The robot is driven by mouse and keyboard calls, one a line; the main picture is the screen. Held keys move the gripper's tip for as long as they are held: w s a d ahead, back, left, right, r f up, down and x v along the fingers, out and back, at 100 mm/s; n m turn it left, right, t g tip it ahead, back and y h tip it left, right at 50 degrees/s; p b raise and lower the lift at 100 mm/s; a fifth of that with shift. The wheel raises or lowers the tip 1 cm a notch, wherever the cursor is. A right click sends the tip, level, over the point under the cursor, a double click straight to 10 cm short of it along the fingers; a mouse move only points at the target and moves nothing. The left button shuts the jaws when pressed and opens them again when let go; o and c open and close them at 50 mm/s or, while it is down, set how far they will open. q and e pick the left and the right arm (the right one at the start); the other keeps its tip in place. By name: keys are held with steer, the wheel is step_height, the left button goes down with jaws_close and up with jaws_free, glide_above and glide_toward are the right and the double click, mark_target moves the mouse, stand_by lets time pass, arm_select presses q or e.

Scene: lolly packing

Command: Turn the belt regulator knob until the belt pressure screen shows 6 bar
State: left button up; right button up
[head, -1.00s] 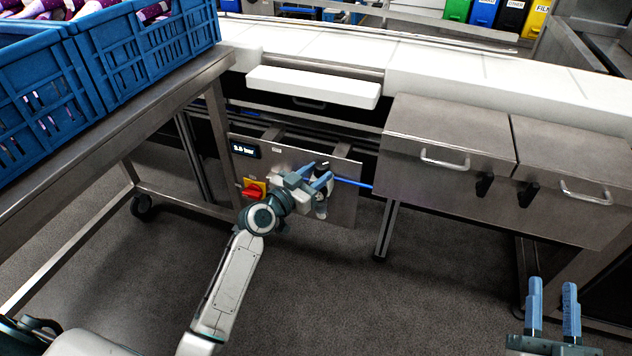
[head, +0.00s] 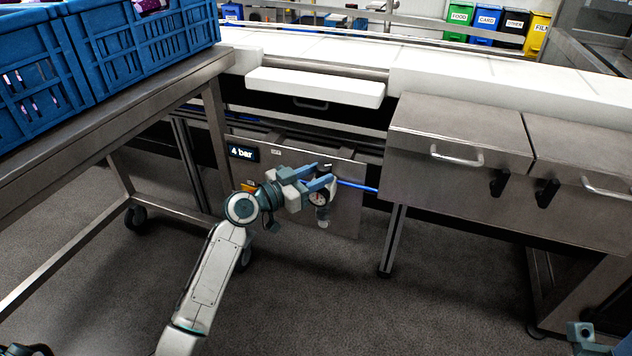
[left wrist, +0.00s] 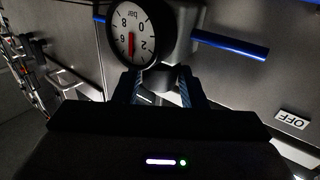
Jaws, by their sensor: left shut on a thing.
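The belt pressure screen (head: 243,153) is on the steel panel (head: 346,212) and reads "4 bar". The round white gauge (head: 318,198) sits on the same panel, partly behind my left gripper (head: 326,181). In the left wrist view the gauge (left wrist: 121,25) shows a red needle, and the dark regulator knob (left wrist: 158,80) is just below it. My left gripper (left wrist: 161,90) is shut on this knob, one finger on each side; the fingers hide part of it. My right gripper (head: 592,338) is only partly in view at the bottom right corner, away from the panel.
A blue tube (head: 357,187) runs right from the regulator. A yellow switch (head: 248,186) is mostly hidden behind my left arm. Steel boxes with handles (head: 455,155) stand right of the panel. A steel table (head: 160,100) with blue crates (head: 150,45) is at left.

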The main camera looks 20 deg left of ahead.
arm_select(q)
steer(key=shift+a+b, duration=0.1)
steer(key=shift+b, duration=0.3)
stand_by(0.4)
steer(key=o, duration=0.8)
steer(key=shift+o, duration=0.9)
